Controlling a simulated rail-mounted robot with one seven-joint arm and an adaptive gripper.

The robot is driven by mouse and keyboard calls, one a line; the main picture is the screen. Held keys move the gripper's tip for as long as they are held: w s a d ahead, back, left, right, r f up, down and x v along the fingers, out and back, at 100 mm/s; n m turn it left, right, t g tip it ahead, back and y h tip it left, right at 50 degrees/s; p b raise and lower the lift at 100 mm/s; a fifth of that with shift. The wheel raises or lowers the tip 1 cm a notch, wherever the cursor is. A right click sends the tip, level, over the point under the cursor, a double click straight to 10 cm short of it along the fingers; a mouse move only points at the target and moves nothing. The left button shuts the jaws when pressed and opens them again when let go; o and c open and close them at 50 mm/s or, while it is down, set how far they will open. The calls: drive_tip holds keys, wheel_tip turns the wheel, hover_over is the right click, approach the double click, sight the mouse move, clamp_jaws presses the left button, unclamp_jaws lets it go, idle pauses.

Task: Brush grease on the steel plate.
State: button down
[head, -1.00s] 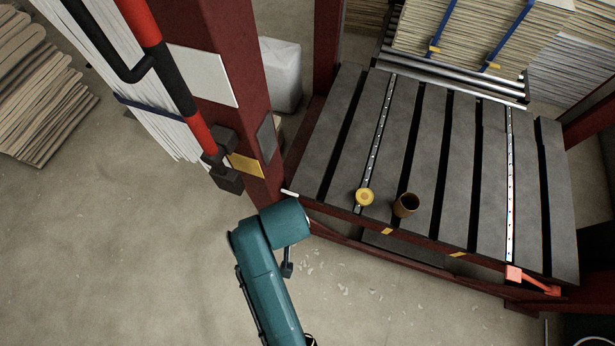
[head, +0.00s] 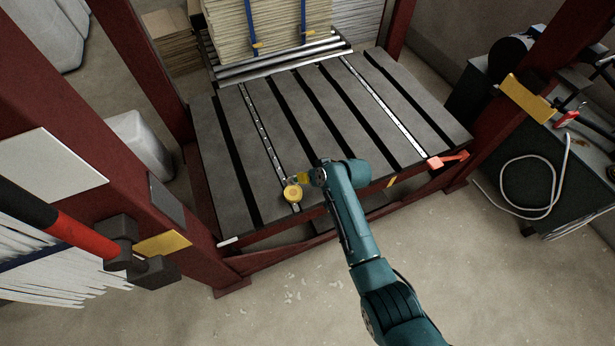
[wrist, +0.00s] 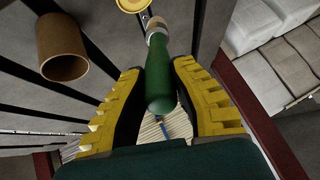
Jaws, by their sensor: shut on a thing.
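My gripper (wrist: 160,70) has yellow jaws, shut on the green handle of a brush (wrist: 160,94) in the wrist view. The brush's metal collar and pale tip point away from me. A round yellow tin (head: 292,193) sits at the near edge of the grey slotted steel plate (head: 290,85). The tin also shows at the top of the wrist view (wrist: 132,4), close beyond the brush tip; I cannot tell if they touch. In the head view my gripper (head: 303,178) is small, beside the tin over the plate, and the brush is hard to make out.
A brown open cup (wrist: 62,68) stands left of the gripper in the wrist view; my arm seems to hide it in the head view. Dark red posts (head: 145,65) flank the plate. A red clamp-like part (head: 440,160) sits at its right front corner. Stacked boards (head: 265,25) lie behind.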

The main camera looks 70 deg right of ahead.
wheel_tip(320, 180, down, 6)
drive_tip(key=b, duration=0.5)
drive_tip(key=shift+b, duration=0.4)
drive_tip(key=shift+f+b, duration=0.35)
drive_tip(key=shift+f, duration=0.45)
idle(1.5)
drive_tip(key=shift+r, duration=0.1)
wheel_tip(320, 180, up, 7)
drive_tip(key=p, duration=0.7)
drive_tip(key=shift+r, duration=0.15)
